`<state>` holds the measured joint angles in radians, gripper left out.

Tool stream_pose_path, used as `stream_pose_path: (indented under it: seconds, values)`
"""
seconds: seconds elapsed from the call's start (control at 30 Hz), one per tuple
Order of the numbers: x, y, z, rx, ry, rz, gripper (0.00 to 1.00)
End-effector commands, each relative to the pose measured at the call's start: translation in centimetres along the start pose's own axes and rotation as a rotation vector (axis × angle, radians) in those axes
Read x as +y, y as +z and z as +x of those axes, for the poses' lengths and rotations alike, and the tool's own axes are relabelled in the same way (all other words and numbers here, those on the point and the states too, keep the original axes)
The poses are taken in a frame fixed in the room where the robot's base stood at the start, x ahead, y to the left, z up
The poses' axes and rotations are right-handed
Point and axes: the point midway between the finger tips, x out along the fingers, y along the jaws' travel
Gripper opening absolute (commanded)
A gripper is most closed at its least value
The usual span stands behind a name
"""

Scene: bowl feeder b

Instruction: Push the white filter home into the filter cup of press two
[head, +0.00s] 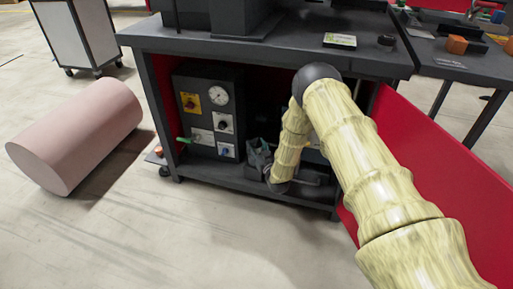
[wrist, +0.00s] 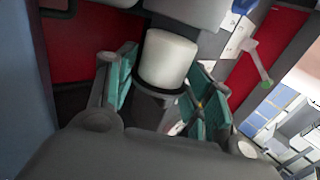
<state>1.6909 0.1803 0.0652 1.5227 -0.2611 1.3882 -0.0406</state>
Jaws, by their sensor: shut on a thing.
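The white filter (wrist: 167,60) is a short, pale cylinder in the wrist view, with a dark grey round part (wrist: 152,110) at its lower end. My gripper (wrist: 161,82) has its teal-padded fingers on either side and is shut on the filter. The filter's far end faces grey parts (wrist: 187,10) at the top of the picture. I cannot tell whether these are the filter cup of press two or whether the filter touches them. In the head view my gripper (head: 261,157) is small inside the cabinet, and the filter cannot be made out there.
The dark cabinet's tabletop (head: 270,52) overhangs my arm. A control panel (head: 211,113) with a gauge and knobs stands left of my gripper, with a green-tipped lever (head: 184,140). A red panel (head: 445,175) stands at the right. A pink cylinder (head: 75,135) lies on the open floor.

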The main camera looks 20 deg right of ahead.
Motion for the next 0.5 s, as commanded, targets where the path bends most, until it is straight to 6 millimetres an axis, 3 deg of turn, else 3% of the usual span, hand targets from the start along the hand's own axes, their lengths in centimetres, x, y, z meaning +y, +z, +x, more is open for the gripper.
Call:
stream_pose_path:
  seconds: [0.3, 0.5]
  values:
    - [0.4, -0.3, 0.2, -0.001, 0.008, 0.000, 0.27]
    - [0.8, -1.9, 0.3, -0.004, 0.018, 0.000, 0.27]
